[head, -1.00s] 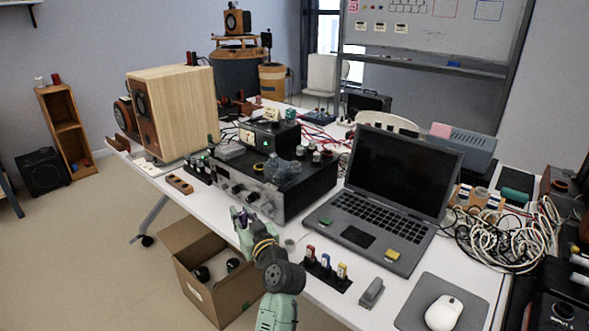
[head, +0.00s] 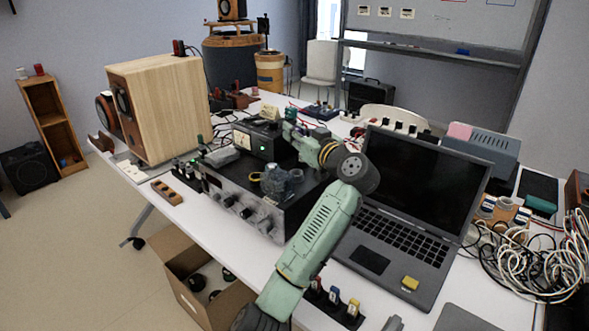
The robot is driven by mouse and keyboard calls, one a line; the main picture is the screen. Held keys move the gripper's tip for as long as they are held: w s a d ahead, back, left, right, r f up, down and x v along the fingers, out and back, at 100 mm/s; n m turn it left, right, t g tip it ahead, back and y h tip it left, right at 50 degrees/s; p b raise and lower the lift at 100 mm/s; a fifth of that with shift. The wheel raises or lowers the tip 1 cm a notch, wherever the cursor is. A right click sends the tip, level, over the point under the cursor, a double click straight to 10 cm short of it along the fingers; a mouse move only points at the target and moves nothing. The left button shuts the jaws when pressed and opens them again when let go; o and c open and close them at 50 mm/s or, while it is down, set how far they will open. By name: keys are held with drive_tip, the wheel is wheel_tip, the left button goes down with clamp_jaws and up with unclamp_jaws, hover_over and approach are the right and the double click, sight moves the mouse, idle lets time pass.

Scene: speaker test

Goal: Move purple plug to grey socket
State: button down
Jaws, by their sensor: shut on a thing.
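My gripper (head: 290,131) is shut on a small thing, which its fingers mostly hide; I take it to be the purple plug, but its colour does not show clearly. I cannot pick out the grey socket for certain. Small plugs and sockets line the table behind the laptop and beside the amplifier, too small to tell apart.
The open laptop (head: 425,190) stands close to the right of my arm. A clear-looking grey object (head: 282,182) sits on the amplifier. The wooden speaker (head: 160,105) is at the left. Tangled cables (head: 545,255) lie at the right.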

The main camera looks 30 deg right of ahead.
drive_tip(key=shift+w+d+f, duration=0.1)
drive_tip(key=shift+w+d, duration=0.05)
drive_tip(key=shift+w, duration=0.3)
wheel_tip(320, 180, down, 9)
drive_tip(key=p, duration=0.3)
drive_tip(key=shift+s+f, duration=0.1)
drive_tip(key=shift+f, duration=0.2)
drive_tip(key=shift+f+b, duration=0.35)
drive_tip(key=shift+b, duration=0.05)
drive_tip(key=c, duration=1.7)
unclamp_jaws()
drive_tip(key=shift+r, duration=0.1)
